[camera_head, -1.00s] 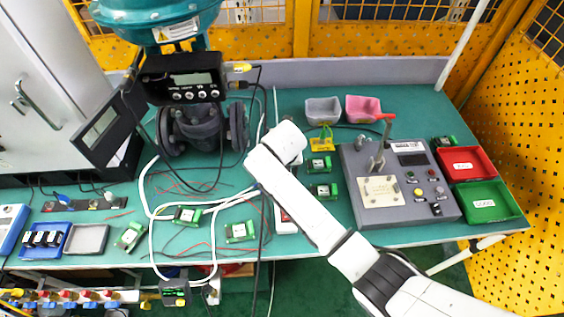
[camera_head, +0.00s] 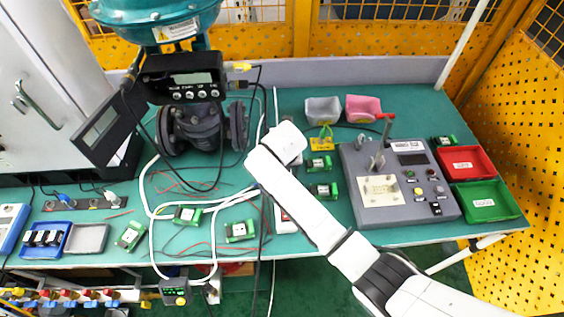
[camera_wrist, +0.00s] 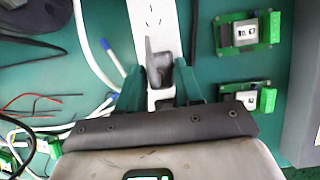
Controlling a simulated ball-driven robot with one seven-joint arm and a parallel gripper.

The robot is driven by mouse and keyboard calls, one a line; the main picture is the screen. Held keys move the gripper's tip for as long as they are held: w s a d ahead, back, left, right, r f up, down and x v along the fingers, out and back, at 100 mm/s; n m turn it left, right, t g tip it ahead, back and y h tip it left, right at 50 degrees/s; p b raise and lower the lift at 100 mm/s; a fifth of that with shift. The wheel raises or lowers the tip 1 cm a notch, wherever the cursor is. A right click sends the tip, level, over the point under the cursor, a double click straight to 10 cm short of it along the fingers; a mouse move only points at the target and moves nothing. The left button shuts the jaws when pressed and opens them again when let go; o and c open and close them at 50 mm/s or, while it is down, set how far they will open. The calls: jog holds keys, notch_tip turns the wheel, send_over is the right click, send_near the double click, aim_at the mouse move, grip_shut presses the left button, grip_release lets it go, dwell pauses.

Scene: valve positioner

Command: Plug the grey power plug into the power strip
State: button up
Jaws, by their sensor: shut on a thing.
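The grey power plug (camera_wrist: 160,73) shows in the wrist view between the green fingers of my gripper (camera_wrist: 158,80), which is shut on it. The plug is over the white power strip (camera_wrist: 151,18), which runs up the picture beyond the fingers with socket holes showing. I cannot tell whether the plug's pins are in a socket. In the head view, a short part of the power strip (camera_head: 284,222) shows beside my white arm. My arm hides the plug and the fingers there.
Green circuit modules (camera_head: 322,190) stand right of the strip, and a grey control box (camera_head: 400,185) stands beyond them. White cables (camera_head: 150,205) and thin wires lie to the left. A valve (camera_head: 200,125) with a positioner stands at the back left.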

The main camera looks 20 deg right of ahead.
jog(key=shift+s+f, duration=0.1)
jog(key=shift+f, duration=0.1)
dwell(0.4)
jog(key=o, duration=1.5)
jog(key=shift+r, duration=0.1)
jog(key=shift+r, duration=0.1)
jog(key=p+v, duration=0.2)
jog(key=p, duration=0.1)
jog(key=shift+r, duration=0.15)
jog(key=shift+v, duration=2.25)
